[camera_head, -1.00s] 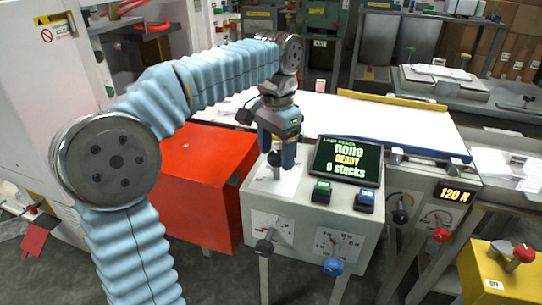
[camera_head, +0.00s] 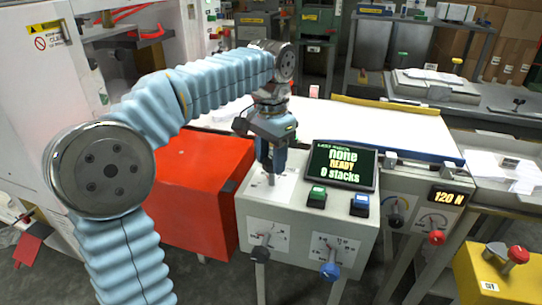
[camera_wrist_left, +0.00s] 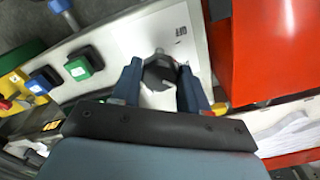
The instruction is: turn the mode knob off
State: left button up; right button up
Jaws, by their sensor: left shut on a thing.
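A dark knob (camera_wrist_left: 158,72) stands on the white label plate on top of the grey console (camera_head: 310,228). The head view mostly hides the knob behind the fingers. My right gripper is not in view.
A screen (camera_head: 340,163) reads "none READY 0 stacks". A green button (camera_head: 316,196) and a blue button (camera_head: 360,204) sit in front of it. The console front has a black knob (camera_head: 260,254) and a blue knob (camera_head: 330,270). A red box (camera_head: 195,190) stands left.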

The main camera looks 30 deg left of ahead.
pick_arm(q)
jog(key=n, duration=0.5)
jog(key=shift+n, duration=0.3)
jog(key=n, duration=0.5)
jog(key=shift+d+r+n, duration=0.1)
jog(key=shift+n, duration=0.3)
jog(key=o, duration=1.1)
jog(key=shift+c, duration=0.2)
